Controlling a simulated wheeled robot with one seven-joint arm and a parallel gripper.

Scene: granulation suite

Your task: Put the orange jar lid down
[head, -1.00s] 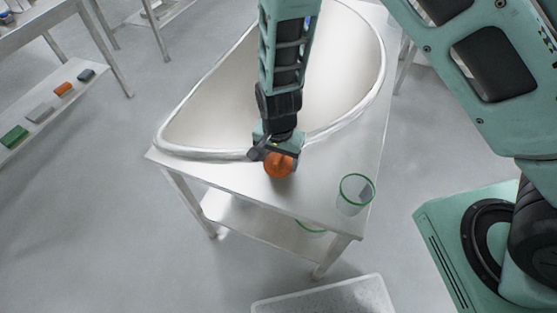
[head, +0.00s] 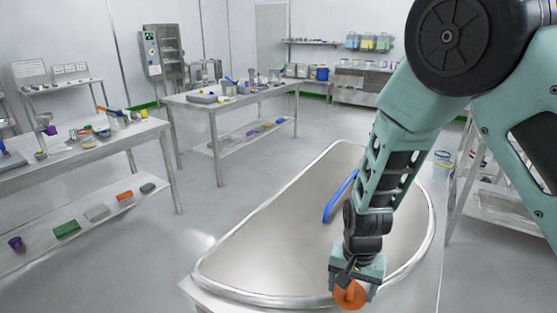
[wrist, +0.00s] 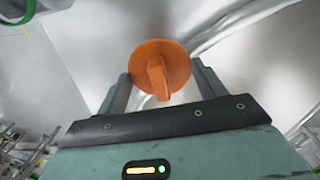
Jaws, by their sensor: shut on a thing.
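The orange jar lid (head: 350,295) is a round disc with a raised grip bar across it. My gripper (head: 356,278) is shut on it, at the near rim of the steel-topped table (head: 270,240). In the wrist view the lid (wrist: 178,60) sits between the two fingers of my gripper (wrist: 163,82), its bar facing the camera. I cannot tell whether the lid touches the table. A green-rimmed clear jar (wrist: 22,12) shows only in part at the wrist view's upper left corner.
A blue curved bar (head: 340,196) lies on the raised-rim top, behind my gripper. The left bench (head: 85,150) and the back bench (head: 228,101) carry many small items. The rimmed top is otherwise clear, and grey floor is open at left.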

